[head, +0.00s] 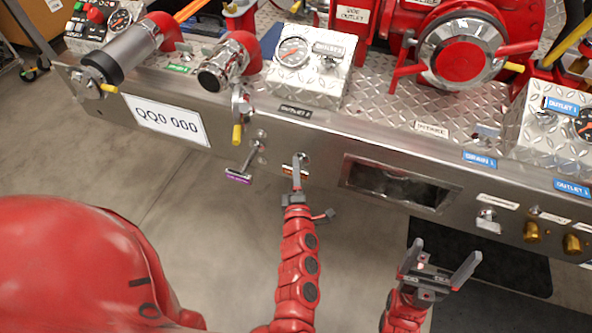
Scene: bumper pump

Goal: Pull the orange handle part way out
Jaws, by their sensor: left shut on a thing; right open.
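The orange handle (287,168) shows as a small orange strip low on the front of the metal bumper, mostly hidden behind my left gripper. My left gripper (297,175) reaches up to the bumper front and is shut on the orange handle. How far the handle stands out from the panel is hard to tell. My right gripper (439,262) is open and empty, below and in front of the bumper, with its two fingers spread apart.
A purple handle (238,176) on a rod stands out left of the orange one. A yellow-tipped valve lever (237,134) hangs above it. A rectangular recess (398,183) lies to the right. Brass fittings (532,232) are at the right end. The floor in front is open.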

